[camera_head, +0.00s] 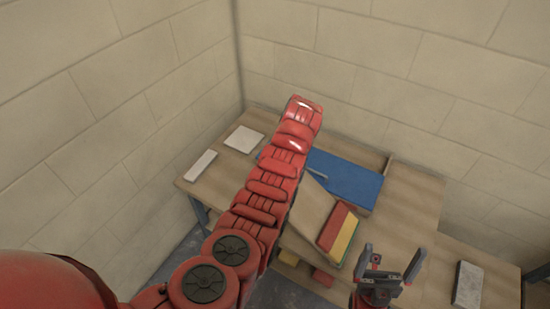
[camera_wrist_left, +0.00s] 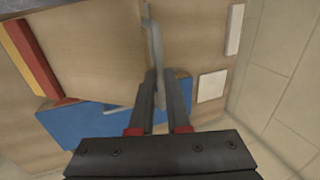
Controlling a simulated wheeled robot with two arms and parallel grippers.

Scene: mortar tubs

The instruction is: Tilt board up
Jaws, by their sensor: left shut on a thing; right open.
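A light wooden board (camera_head: 308,214) lies at the front of the table, partly hidden behind my left arm; it also shows in the left wrist view (camera_wrist_left: 92,50). I cannot tell how far it is tilted. A red and yellow striped block (camera_head: 338,232) sits at its right end. My left gripper (camera_wrist_left: 158,75) is closed around a thin, bent grey bar (camera_wrist_left: 153,38) beside the board's edge. Whether the bar joins the board is unclear. In the head view this gripper is hidden by my arm. My right gripper (camera_head: 391,256) is open and empty, at the lower right.
A blue panel (camera_head: 345,180) lies on the wooden table (camera_head: 413,195) behind the board. A white square tile (camera_head: 244,139) and a white strip (camera_head: 200,165) lie at the left. A grey slab (camera_head: 467,284) lies at the lower right. Block walls close off the back and left.

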